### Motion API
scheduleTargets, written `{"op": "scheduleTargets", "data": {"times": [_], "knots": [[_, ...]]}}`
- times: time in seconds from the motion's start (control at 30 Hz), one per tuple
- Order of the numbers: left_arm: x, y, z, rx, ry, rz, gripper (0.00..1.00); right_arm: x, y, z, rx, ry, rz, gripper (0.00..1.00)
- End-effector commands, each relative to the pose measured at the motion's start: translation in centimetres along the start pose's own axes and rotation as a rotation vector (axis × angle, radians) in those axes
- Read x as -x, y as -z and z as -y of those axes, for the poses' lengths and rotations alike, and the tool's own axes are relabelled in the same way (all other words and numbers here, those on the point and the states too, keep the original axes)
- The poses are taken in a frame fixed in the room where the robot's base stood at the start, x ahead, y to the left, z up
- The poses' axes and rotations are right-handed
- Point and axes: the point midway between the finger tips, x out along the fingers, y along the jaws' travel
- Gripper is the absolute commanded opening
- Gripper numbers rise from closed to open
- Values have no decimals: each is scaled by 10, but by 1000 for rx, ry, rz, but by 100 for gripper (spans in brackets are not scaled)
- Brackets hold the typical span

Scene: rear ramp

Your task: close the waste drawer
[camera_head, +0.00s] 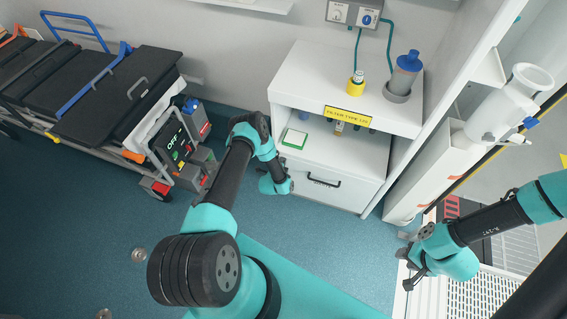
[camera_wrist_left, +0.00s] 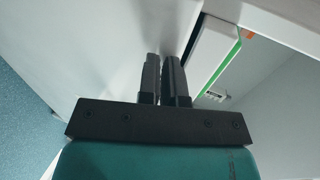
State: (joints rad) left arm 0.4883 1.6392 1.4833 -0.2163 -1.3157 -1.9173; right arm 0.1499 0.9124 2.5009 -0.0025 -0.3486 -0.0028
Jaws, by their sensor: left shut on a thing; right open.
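The waste drawer (camera_head: 323,190) is the white lower front of the white cabinet, with a dark bar handle (camera_head: 323,182). From this angle I cannot tell whether it sits flush. My left gripper (camera_head: 284,186) is at the left side of the drawer front, to the left of the handle. In the left wrist view its two dark fingers (camera_wrist_left: 165,78) are close together beside a white surface. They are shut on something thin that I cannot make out. My right gripper (camera_head: 407,268) is open and empty at the lower right, apart from the cabinet.
A green-and-white box (camera_head: 294,138) lies on the cabinet shelf above the drawer. A blue-grey bottle (camera_head: 405,72) and a yellow cup (camera_head: 356,86) stand on top. A stretcher (camera_head: 100,85) is at the left.

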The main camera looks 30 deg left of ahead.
Motion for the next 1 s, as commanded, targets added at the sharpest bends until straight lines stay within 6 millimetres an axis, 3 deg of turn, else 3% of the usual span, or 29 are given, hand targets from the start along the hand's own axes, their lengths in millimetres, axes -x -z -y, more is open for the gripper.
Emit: {"op": "scheduleTargets", "data": {"times": [0.03, 0.17, 0.37, 0.57, 1.0], "knots": [[-7, -4, 9, -5, 18, 3, 0, 0, 0, 0, 0, 0, 0, 43], [-7, -4, 10, -6, 19, 2, 0, 0, 0, 0, 0, 0, 0, 43], [6, 1, 4, -6, 14, -4, 0, 0, 0, 0, 0, 0, 0, 43], [35, 12, -10, -6, 1, -19, 0, 0, 0, 0, 0, 0, 0, 43], [115, 10, -11, -4, -1, -17, 0, 0, 0, 0, 0, 0, 0, 43]]}}
